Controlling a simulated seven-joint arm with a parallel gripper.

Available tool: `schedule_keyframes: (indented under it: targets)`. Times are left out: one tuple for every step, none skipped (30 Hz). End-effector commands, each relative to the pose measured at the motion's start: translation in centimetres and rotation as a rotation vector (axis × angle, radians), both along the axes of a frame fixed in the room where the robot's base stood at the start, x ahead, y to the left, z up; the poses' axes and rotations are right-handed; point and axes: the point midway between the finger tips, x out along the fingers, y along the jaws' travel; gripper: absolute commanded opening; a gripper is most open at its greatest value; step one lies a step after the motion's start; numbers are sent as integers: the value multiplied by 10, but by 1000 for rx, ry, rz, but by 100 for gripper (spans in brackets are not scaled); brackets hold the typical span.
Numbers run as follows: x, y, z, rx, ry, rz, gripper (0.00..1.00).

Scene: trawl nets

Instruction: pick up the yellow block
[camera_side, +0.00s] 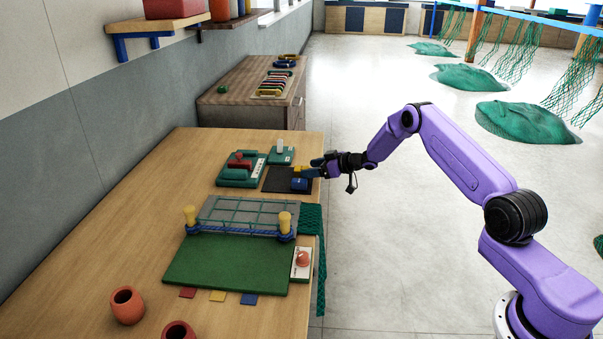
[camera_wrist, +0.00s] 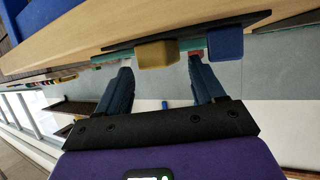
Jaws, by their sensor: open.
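The yellow block (camera_side: 298,169) sits on a black mat (camera_side: 275,180) near the right edge of the table. In the wrist view the yellow block (camera_wrist: 157,54) shows between the two fingertips and seems to lie just beyond them. My gripper (camera_side: 314,169) is open and empty, reaching in from the right at about block height; its dark blue fingers also show in the wrist view (camera_wrist: 160,66). The fingers partly hide the block in the side view, and I cannot tell whether they touch it.
A blue block (camera_side: 300,184) stands close beside the yellow one, also on the mat (camera_wrist: 115,46). Green fixtures (camera_side: 235,181) stand left of the mat. A net frame with yellow posts (camera_side: 284,222) stands in front.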

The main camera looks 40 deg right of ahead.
Motion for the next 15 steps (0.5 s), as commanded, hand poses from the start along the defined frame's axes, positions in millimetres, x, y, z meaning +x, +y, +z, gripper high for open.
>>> schedule_keyframes:
  targets:
    - [4,4,-1,0,-1,4,68]
    - [7,5,-2,0,-1,4,68]
    - [11,7,-4,-1,-2,4,68]
    - [14,9,-5,0,-1,4,68]
    - [17,10,-6,-1,-2,4,68]
    - [20,12,-8,-1,-2,4,68]
    - [23,13,-9,-1,-2,4,68]
    - [26,13,-10,-1,-2,3,68]
    - [29,15,-12,-1,0,3,68]
    - [31,16,-12,-1,0,3,68]
    - [33,16,-13,-1,-2,3,68]
    - [35,17,-14,0,-1,4,68]
    - [36,18,-15,-1,0,3,68]
    - [37,19,-15,-1,0,3,68]
    - [39,19,-15,-1,-2,2,68]
